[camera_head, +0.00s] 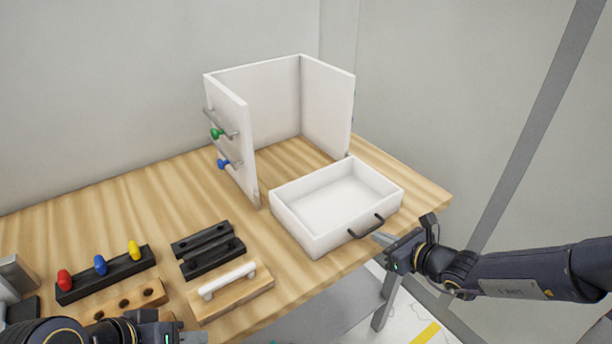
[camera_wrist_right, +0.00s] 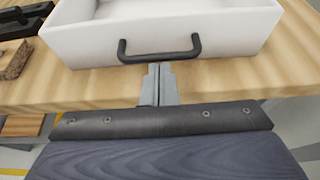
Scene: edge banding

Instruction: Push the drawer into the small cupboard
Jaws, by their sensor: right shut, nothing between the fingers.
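The white drawer (camera_head: 292,216) sits on the wooden table in front of the cupboard, outside it, with its dark handle (camera_head: 366,227) facing the table's front edge. The small white cupboard (camera_head: 328,108) stands behind it, with an open front and no visible top. My right gripper (camera_head: 382,238) is shut and empty, just in front of the drawer's handle. In the right wrist view its closed fingertips (camera_wrist_right: 159,68) are close below the handle (camera_wrist_right: 160,50); I cannot tell if they touch. My left gripper (camera_head: 180,336) is at the bottom edge, mostly cut off.
Green and blue knobs (camera_head: 218,133) stick out of the cupboard's left side. A dark rack with red, blue and yellow pegs (camera_head: 100,265), black blocks (camera_head: 208,248) and a wooden block with a white handle (camera_head: 230,290) lie to the left. The table (camera_head: 420,190) is clear at right.

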